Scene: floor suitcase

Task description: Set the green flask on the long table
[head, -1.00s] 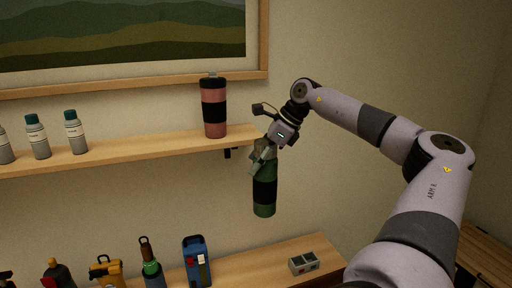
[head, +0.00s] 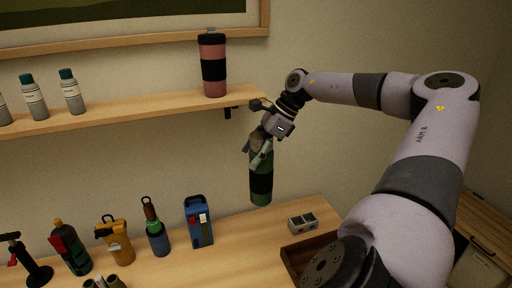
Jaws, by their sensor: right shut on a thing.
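The green flask (head: 261,184), with a black band around its middle, hangs upright in the air in the head view. My right gripper (head: 259,152) is shut on its top end, and the fingers hide the top of the flask. The flask is above the back part of a long wooden table (head: 240,259) and apart from it, in front of the wall. My left gripper is not in view.
A wall shelf (head: 150,113) holds a pink and black flask (head: 213,66) and several grey bottles.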

